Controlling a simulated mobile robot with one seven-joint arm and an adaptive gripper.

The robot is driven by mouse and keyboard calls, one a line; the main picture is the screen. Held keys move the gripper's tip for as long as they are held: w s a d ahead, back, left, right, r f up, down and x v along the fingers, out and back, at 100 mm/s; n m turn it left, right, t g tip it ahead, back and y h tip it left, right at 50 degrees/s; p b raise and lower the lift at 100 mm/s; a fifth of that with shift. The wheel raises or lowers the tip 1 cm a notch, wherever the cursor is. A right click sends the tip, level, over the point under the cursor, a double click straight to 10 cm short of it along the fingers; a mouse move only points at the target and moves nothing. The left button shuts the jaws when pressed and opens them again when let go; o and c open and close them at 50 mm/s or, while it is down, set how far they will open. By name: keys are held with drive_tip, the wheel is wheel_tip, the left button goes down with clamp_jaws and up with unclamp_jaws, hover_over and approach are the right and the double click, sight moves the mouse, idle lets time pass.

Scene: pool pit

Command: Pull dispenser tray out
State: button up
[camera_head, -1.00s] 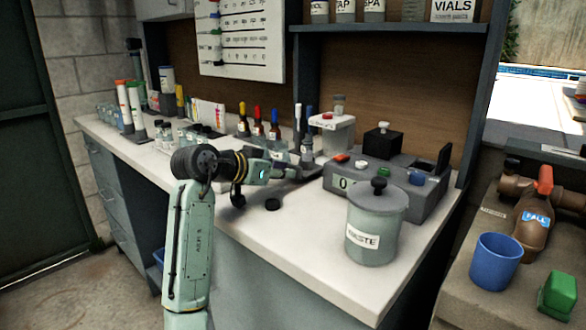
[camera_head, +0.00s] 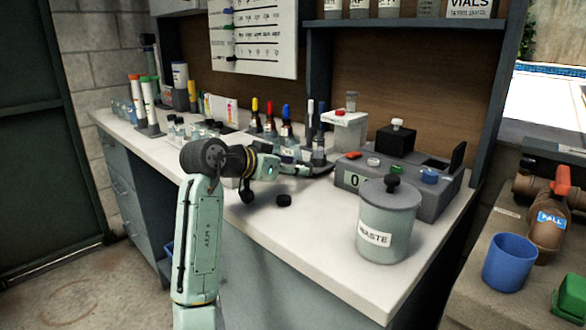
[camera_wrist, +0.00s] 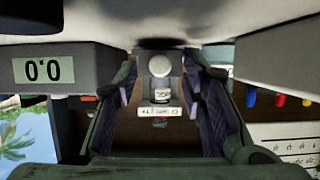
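The dispenser (camera_head: 343,132) is a pale box with a red button and a small bottle on top, at the back of the counter beside the meter. The wrist view is upside down. My gripper (camera_wrist: 161,108) is open, with one finger on each side of this view. In the head view my gripper (camera_head: 318,170) is low over the counter in front of the dispenser, partly hard to make out.
The grey meter (camera_head: 352,180) stands right of my gripper; its 0.0 display shows in the wrist view (camera_wrist: 43,70). A waste jar (camera_head: 388,222) stands in front of it. Dropper bottles (camera_head: 270,125) stand behind my arm.

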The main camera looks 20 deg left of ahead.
drive_tip(key=v, duration=1.1)
drive_tip(key=shift+s, duration=0.15)
